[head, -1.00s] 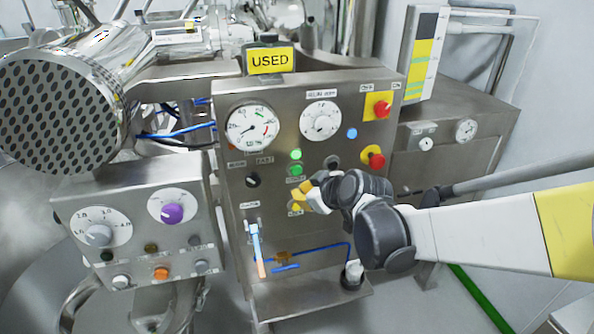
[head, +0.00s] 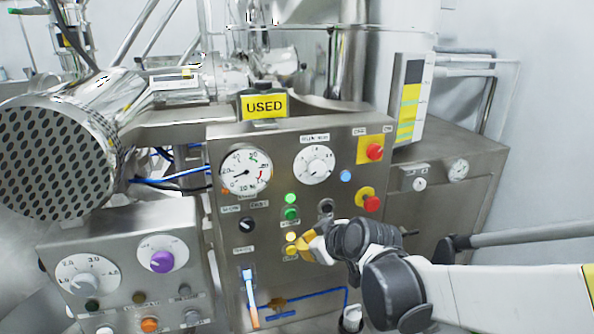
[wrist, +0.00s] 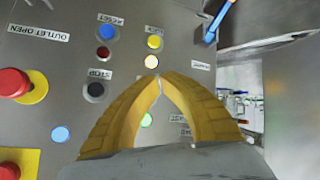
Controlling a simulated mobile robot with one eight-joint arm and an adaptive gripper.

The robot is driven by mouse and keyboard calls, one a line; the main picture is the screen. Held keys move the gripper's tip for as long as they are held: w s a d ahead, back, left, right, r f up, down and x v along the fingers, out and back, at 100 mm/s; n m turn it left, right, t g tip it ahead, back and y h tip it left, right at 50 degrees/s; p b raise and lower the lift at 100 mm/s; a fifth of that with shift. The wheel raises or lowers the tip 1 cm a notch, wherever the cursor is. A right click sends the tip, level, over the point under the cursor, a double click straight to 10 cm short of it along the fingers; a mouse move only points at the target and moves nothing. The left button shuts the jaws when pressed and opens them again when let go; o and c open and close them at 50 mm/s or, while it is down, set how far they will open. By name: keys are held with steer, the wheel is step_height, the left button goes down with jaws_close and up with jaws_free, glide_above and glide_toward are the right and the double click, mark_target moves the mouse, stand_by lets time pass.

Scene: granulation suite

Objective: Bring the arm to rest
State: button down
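My gripper (head: 299,243) has yellow fingers and is in front of the steel control panel (head: 222,290), beside a small yellow lamp and a yellow button. In the wrist view my gripper's (wrist: 158,77) fingertips meet, with nothing seen between them. The tips lie just below a bright, pale yellow lamp (wrist: 151,62) and a yellow button (wrist: 155,42). I cannot tell whether the tips touch the panel. My arm (head: 500,290) reaches in from the lower right.
The panel carries a pressure gauge (head: 246,172), a white dial (head: 314,165), red knobs (head: 374,152) and a USED sign (head: 265,106) on top. A second panel with a purple knob (head: 162,262) stands at lower left. A grey bar (head: 530,234) runs behind my arm.

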steer(key=s+d+f+m+g+h+b, duration=0.1)
steer(key=s+d+m, duration=0.3)
steer(key=s+d, duration=0.4)
steer(key=s+d+f+m+g+h+b, duration=0.1)
steer(key=s+d+f+m+h+b, duration=0.3)
steer(key=s+d, duration=0.4)
steer(key=s+m, duration=0.1)
steer(key=s, duration=0.6)
steer(key=shift+s+d, duration=0.2)
steer(key=shift+d, duration=0.05)
